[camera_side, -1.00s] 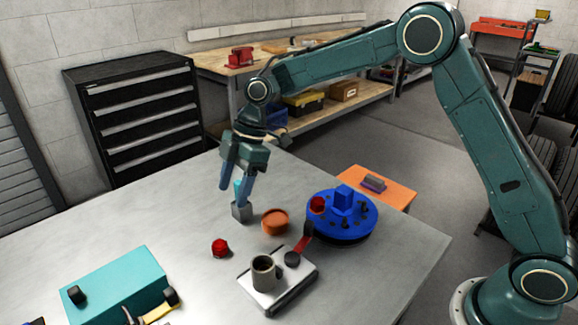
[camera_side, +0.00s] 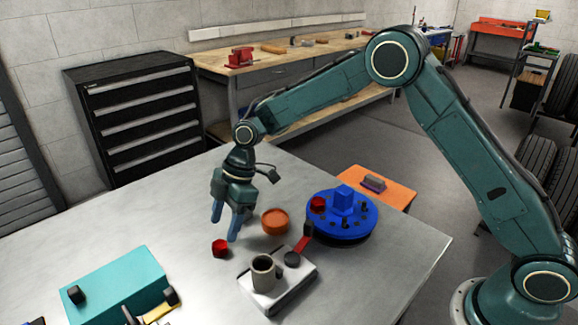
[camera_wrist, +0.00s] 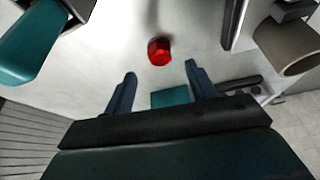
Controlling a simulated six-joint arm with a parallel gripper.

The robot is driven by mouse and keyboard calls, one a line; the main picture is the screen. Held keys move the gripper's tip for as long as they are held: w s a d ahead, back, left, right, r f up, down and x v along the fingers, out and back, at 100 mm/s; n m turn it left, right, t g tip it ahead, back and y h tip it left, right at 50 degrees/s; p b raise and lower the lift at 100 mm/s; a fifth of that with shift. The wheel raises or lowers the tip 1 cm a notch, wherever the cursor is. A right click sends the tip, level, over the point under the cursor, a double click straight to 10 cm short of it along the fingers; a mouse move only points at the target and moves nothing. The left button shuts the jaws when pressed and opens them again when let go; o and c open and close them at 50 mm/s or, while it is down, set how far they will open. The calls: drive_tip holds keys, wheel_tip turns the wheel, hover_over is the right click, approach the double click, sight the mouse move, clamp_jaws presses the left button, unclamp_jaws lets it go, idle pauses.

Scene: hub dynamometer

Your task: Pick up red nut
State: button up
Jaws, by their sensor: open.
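A small red nut (camera_side: 220,248) lies on the grey metal table. Another red nut (camera_side: 318,204) sits on the blue round hub (camera_side: 365,222) to the right. My gripper (camera_side: 226,228) is open and empty, its blue fingers pointing down just above and behind the red nut on the table. In the wrist view the red nut (camera_wrist: 160,52) lies beyond the fingertips of my gripper (camera_wrist: 161,75), roughly centred between them and not touched.
An orange dish (camera_side: 275,221) stands right of my gripper. A white device with a grey cup (camera_side: 263,272) stands to the front right. A teal box (camera_side: 118,285) is at the front left. The table (camera_side: 90,235) is clear at the left.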

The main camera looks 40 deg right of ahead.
sight(220, 243)
drive_tip(key=shift+x, duration=2.6)
drive_tip(key=shift+d, duration=0.15)
drive_tip(key=c, duration=1.2)
drive_tip(key=shift+r, duration=0.15)
wheel_tip(220, 243, up, 20)
drive_tip(key=shift+f, duration=0.15)
